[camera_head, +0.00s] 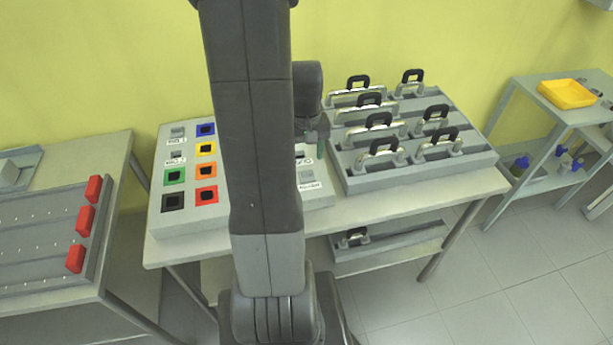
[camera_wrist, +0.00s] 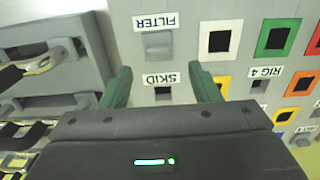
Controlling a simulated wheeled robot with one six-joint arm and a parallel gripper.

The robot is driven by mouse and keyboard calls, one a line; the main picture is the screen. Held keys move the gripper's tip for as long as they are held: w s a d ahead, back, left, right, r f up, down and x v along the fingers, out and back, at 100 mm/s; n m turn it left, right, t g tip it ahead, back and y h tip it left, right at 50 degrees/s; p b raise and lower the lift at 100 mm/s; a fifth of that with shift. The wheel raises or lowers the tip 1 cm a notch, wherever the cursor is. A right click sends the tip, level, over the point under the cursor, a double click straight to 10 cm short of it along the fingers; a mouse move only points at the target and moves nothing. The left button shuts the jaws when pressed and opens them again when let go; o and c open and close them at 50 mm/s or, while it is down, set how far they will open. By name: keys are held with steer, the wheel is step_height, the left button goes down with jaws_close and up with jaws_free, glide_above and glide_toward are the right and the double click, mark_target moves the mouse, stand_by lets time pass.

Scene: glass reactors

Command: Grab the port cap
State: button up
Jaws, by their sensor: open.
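A grey raised block (camera_wrist: 158,44), which looks like a port cap, sits on the panel beside the FILTER label (camera_wrist: 156,21) in the wrist view. A small dark square port (camera_wrist: 162,93) lies beside the SKID label (camera_wrist: 161,78). My gripper (camera_wrist: 160,68) is open and empty, its two green fingers spread on either side of the SKID label. The grey block lies beyond the fingertips in the picture, apart from them. In the head view my arm hides much of the panel (camera_head: 160,222), and my gripper (camera_head: 318,135) shows only partly above its right side.
Colour-framed square ports, such as an orange one (camera_head: 206,170), fill the panel's left. A grey rack (camera_head: 415,176) with several black-handled pieces stands close on the right. A table with red blocks (camera_head: 86,220) is at left; a shelf with a yellow tray (camera_head: 567,94) is at right.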

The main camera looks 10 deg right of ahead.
mark_target(307, 170)
steer(key=shift+d+f+p, duration=0.1)
steer(key=shift+f+p, duration=0.3)
steer(key=shift+f, duration=2.35)
steer(key=c, duration=1.1)
